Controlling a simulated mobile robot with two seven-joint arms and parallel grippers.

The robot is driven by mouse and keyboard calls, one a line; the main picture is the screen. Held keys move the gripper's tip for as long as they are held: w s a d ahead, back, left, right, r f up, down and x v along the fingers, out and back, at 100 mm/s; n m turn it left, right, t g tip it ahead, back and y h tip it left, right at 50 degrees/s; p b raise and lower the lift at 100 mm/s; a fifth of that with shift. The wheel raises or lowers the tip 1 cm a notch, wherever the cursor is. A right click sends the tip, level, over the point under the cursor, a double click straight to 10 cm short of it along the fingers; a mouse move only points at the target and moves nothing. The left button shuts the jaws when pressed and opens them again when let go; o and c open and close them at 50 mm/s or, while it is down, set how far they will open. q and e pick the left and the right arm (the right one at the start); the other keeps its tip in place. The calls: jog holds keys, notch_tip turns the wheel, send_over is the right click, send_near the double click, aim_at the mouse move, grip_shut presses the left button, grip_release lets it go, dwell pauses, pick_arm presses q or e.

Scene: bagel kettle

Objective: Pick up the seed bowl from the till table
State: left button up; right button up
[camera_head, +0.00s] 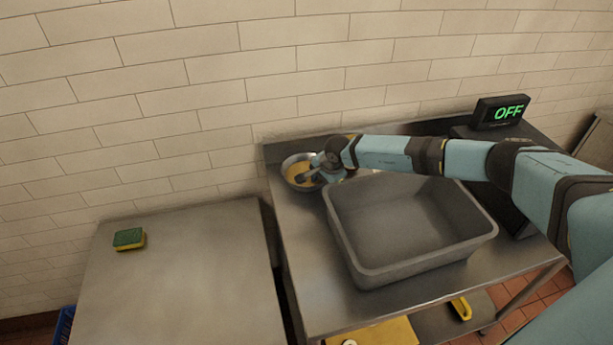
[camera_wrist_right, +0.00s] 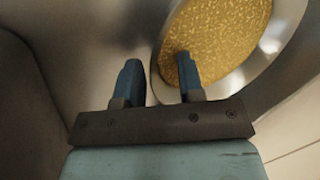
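The seed bowl (camera_head: 287,163) is a round metal bowl with golden seeds in it. It stands at the back left corner of the steel till table (camera_head: 300,262). My right gripper (camera_head: 308,176) reaches in from the right and is at the bowl's right side, hiding part of it. In the right wrist view the bowl (camera_wrist_right: 283,50) is at the upper right. My right gripper (camera_wrist_right: 158,62) is open there, one finger over the seeds inside the bowl and the other outside, with the rim between them. Whether either finger touches the bowl cannot be told. My left gripper is not in view.
A deep grey bin (camera_head: 411,266) stands on the table right beside the bowl, under my right arm. The brick wall is close behind. A lower steel table at left holds a sponge (camera_head: 129,239).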

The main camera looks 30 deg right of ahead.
grip_shut()
jog(key=shift+r, duration=0.1)
